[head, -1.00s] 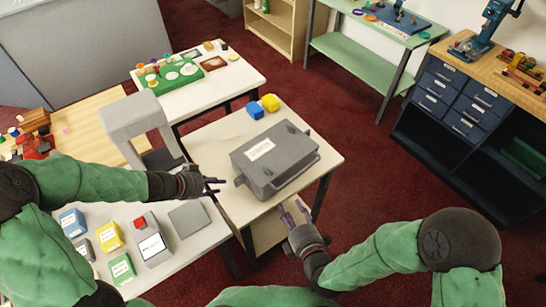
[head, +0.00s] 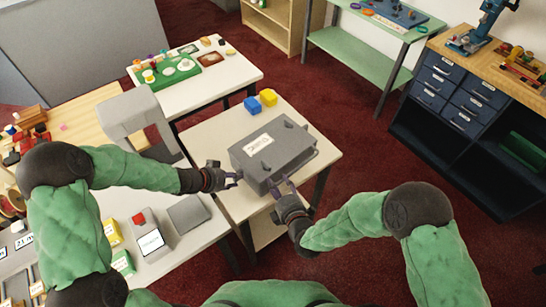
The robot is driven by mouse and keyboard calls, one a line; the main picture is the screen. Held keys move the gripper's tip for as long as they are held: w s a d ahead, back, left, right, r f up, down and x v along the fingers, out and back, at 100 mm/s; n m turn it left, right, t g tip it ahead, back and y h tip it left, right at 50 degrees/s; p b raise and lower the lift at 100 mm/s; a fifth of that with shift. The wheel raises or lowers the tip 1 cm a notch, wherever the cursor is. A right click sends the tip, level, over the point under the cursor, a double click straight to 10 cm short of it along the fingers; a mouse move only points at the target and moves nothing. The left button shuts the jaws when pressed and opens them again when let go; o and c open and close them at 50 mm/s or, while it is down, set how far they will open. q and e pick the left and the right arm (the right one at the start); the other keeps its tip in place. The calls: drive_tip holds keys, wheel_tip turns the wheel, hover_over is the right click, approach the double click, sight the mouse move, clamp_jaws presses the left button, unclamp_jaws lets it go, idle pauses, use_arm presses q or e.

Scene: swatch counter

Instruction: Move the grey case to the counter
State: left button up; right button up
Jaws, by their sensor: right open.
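The grey case (head: 274,150) with a white label lies on a small pale table (head: 210,133). It has a handle at each side. My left gripper (head: 233,179) is at the left end of the case, by its left handle; whether its fingers are around the handle is too small to tell. My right gripper (head: 282,187) is open at the near side of the case, with its fingertips close to or touching it. A white counter (head: 205,233) stands at the lower left, partly hidden by my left arm.
The counter holds a card terminal (head: 150,240), a grey flat pad (head: 188,213) and coloured boxes. A grey arch-shaped stand (head: 128,110) rises left of the small table. Another white table (head: 225,75) stands behind.

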use_arm(q)
drive_tip(key=shift+w+d+f, duration=0.3)
drive_tip(key=shift+d+f, duration=0.05)
drive_tip(key=shift+f, duration=0.1)
use_arm(e)
drive_tip(key=shift+w+a+f, duration=0.2)
drive_tip(key=shift+w, duration=0.35)
use_arm(q)
drive_tip(key=c, duration=0.5)
use_arm(e)
drive_tip(key=c, duration=0.5)
use_arm(q)
clamp_jaws()
use_arm(e)
drive_tip(key=shift+s, duration=0.1)
clamp_jaws()
